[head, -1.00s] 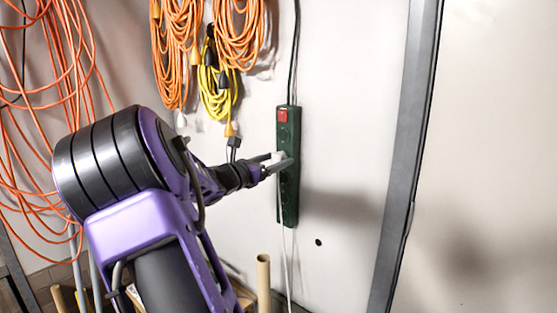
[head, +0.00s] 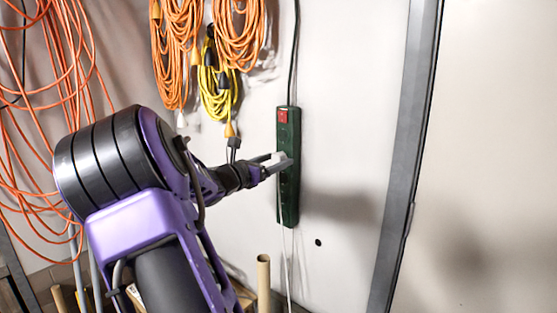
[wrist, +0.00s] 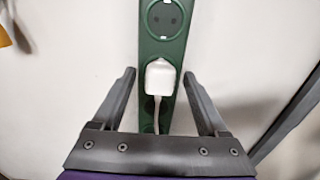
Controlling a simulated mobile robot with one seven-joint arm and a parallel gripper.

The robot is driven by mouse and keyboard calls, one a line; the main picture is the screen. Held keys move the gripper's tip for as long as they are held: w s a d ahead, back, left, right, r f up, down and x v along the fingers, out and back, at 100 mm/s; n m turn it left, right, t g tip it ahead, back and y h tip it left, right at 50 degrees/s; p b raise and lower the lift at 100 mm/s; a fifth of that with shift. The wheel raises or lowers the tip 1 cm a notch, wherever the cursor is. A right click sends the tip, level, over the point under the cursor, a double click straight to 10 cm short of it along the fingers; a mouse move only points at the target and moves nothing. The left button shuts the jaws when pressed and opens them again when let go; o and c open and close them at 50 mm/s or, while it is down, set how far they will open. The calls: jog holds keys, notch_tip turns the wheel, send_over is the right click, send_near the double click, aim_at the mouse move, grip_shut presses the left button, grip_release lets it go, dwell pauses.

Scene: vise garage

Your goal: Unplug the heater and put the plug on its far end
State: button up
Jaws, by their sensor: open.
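A green power strip (head: 288,190) is fixed upright on the white wall, with a red switch (head: 283,116) at its top. A white plug (wrist: 160,77) sits in one of its sockets, with its white cord (wrist: 157,112) hanging down; the plug also shows in the head view (head: 278,157). My gripper (wrist: 158,85) is open, with one finger on each side of the plug and a gap between each finger and it. An empty round socket (wrist: 165,18) is above the plug. The heater is not in view.
Orange cords (head: 178,60) and a yellow cord (head: 222,95) hang on the wall left of the strip. A grey vertical post (head: 405,160) stands to the right. A cardboard-coloured tube (head: 263,285) stands below.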

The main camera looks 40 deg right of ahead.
grip_shut()
dwell(0.3)
jog(key=shift+a, duration=0.1)
jog(key=shift+s+a+p, duration=0.15)
jog(key=shift+a+p, duration=0.15)
jog(key=shift+a, duration=1.15)
jog(key=shift+s+a+p, duration=0.1)
jog(key=shift+a+p, duration=0.15)
jog(key=shift+a, duration=1.2)
jog(key=w+a+f+n+t+y, duration=0.1)
jog(key=w+a+f+n+t, duration=0.15)
jog(key=a+f, duration=0.65)
jog(key=w+a+f+n+t, duration=0.1)
jog(key=w+a+f+t, duration=0.4)
jog(key=a, duration=0.6)
jog(key=s+a+f+n+t+y, duration=0.1)
jog(key=s+a+f, duration=0.2)
jog(key=a+f, duration=0.3)
jog(key=s+a+f+n+t+y, duration=0.1)
jog(key=s+a+f+n, duration=0.1)
jog(key=a+f, duration=0.5)
jog(key=s+a, duration=0.1)
jog(key=a, duration=0.1)
jog(key=shift+a+f+y, duration=0.25)
jog(key=shift+a+y, duration=0.15)
